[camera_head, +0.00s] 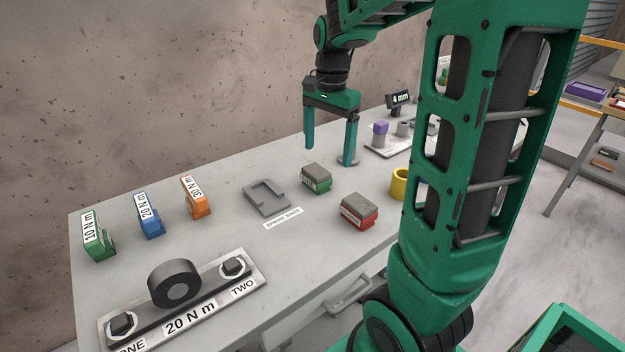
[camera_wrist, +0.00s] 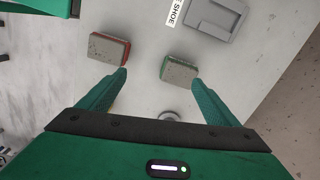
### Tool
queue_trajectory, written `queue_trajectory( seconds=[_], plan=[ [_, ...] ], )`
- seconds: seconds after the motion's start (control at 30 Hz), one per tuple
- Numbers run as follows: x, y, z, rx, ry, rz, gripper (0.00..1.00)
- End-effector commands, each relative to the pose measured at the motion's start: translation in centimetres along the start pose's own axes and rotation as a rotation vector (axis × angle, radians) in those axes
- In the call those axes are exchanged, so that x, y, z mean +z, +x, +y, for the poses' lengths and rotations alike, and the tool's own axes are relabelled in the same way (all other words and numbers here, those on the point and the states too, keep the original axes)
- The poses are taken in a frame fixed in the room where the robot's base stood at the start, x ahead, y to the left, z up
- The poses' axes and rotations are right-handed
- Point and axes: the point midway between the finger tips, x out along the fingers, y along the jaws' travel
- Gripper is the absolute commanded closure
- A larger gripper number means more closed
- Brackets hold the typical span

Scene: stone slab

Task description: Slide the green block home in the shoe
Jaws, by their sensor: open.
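The green block (camera_head: 316,180), with a grey top, stands on the slab to the right of the shoe (camera_head: 266,197), a grey shallow frame with a "SHOE" label in front of it. The block is outside the shoe and apart from it. My gripper (camera_head: 328,152) is open and empty, pointing down above the slab, behind and right of the green block. In the wrist view the green block (camera_wrist: 179,72) lies ahead of the gap between my fingers (camera_wrist: 160,78), nearer the right finger. The shoe (camera_wrist: 212,15) is at the top right of that view.
A red block (camera_head: 358,211) stands right of the green one; it also shows in the wrist view (camera_wrist: 109,49). A yellow cup (camera_head: 399,184) is by my arm. A grey round piece (camera_head: 348,159) is under my gripper. Green, blue and orange labelled blocks stand left, behind a torque fixture (camera_head: 184,304).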

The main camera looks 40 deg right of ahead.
Motion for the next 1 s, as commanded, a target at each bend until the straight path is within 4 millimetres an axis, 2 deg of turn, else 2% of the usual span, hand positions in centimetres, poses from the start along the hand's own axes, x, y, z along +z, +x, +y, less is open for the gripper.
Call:
queue_trajectory(
  seconds=[0.03, 0.1, 0.2, 0.3, 0.6, 0.87, 1.0],
  plan=[
    [-0.4, 0.2, -1.6, 0.005, 0.043, 0.004, 0.16],
    [-0.7, 0.2, -3.3, 0.005, 0.102, 0.009, 0.16],
    [-0.9, 0.4, -4.9, 0.006, 0.159, 0.014, 0.16],
    [-1.0, 0.8, -5.6, 0.007, 0.185, 0.015, 0.16],
    [-1.0, 4.9, -5.7, 0.009, 0.190, 0.016, 0.16],
    [-1.1, 6.6, -5.5, 0.007, 0.189, 0.016, 0.16],
    [-1.4, 8.4, -5.1, 0.009, 0.189, 0.015, 0.16]
  ],
)
